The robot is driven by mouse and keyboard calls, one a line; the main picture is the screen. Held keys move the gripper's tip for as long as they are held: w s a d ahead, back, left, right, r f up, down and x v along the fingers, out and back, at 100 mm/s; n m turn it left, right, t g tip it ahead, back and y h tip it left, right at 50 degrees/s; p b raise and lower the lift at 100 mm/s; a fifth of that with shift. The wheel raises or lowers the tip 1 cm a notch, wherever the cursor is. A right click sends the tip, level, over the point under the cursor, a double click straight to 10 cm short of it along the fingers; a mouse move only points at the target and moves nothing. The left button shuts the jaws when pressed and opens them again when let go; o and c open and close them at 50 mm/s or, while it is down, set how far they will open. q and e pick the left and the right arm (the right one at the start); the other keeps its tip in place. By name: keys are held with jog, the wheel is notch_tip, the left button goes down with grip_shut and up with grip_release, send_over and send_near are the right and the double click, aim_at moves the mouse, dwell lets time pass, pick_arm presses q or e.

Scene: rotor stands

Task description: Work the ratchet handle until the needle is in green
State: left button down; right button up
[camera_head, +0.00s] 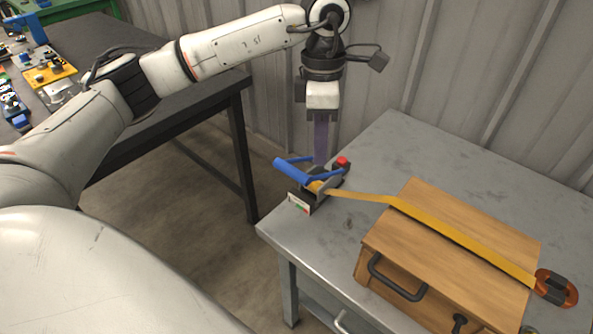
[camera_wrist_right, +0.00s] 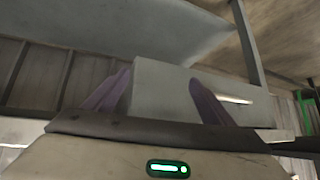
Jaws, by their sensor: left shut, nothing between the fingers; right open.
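The ratchet, with its blue handle (camera_head: 292,172), stands at the near left corner of the grey table in the head view. A red knob (camera_head: 343,161) sits on its far side. A small gauge plate (camera_head: 299,203) with coloured marks is on its front; the needle is too small to read. A yellow strap (camera_head: 440,229) runs from the ratchet over a wooden box. My left gripper (camera_head: 321,158) points down, shut and empty, right behind the handle; I cannot tell if it touches. My right gripper (camera_wrist_right: 163,88) is open in the right wrist view, away from the ratchet.
The wooden box (camera_head: 390,262) with a black handle fills the middle of the grey table (camera_head: 385,150). An orange and black strap end (camera_head: 556,288) lies at right. A dark table (camera_head: 185,105) with several parts stands at left. A corrugated wall is behind.

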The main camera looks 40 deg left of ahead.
pick_arm(q)
jog(key=y, duration=0.2)
send_near(295, 168)
jog(key=shift+w+a+n, duration=0.2)
jog(key=shift+a+n, duration=0.1)
jog(key=shift+f, duration=0.1)
jog(key=shift+f+b, duration=0.7)
jog(key=shift+f, duration=0.05)
jog(key=f+b, duration=0.4)
jog(key=f, duration=0.1)
jog(key=shift+s+a, duration=0.15)
jog(key=shift+a, duration=0.05)
jog(key=shift+f, duration=0.25)
pick_arm(e)
jog(key=f, duration=0.1)
jog(key=a+f, duration=0.1)
jog(key=f, duration=0.1)
jog(key=shift+w+a+f, duration=0.2)
jog(key=shift+w+f, duration=0.1)
jog(key=shift+f, duration=0.05)
